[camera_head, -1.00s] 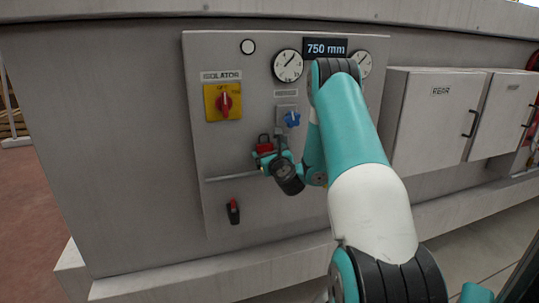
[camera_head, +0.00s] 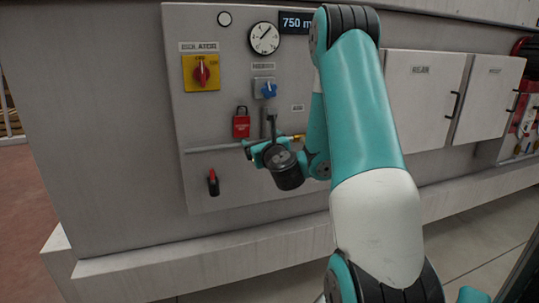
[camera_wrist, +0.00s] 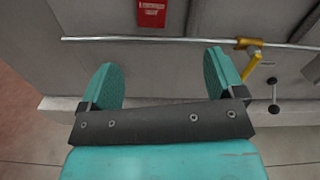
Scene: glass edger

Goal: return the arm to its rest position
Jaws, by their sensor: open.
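My gripper (camera_head: 257,150) is in front of the grey control panel (camera_head: 225,165), just below and right of a red lock or tag (camera_head: 241,126). In the wrist view my gripper (camera_wrist: 160,62) has its two teal fingers wide apart with nothing between them. The red lock or tag (camera_wrist: 151,12) shows beyond the fingertips, apart from them. My arm rises, bends at the top and comes back down towards the panel, hiding part of the panel's right side.
A horizontal pipe (camera_wrist: 135,39) runs across behind the fingers, with a yellow valve handle (camera_wrist: 253,65) right of them. The panel carries a red-and-yellow isolator (camera_head: 201,72), a blue knob (camera_head: 269,90) and a gauge (camera_head: 264,38). Cabinets (camera_head: 422,95) stand at right.

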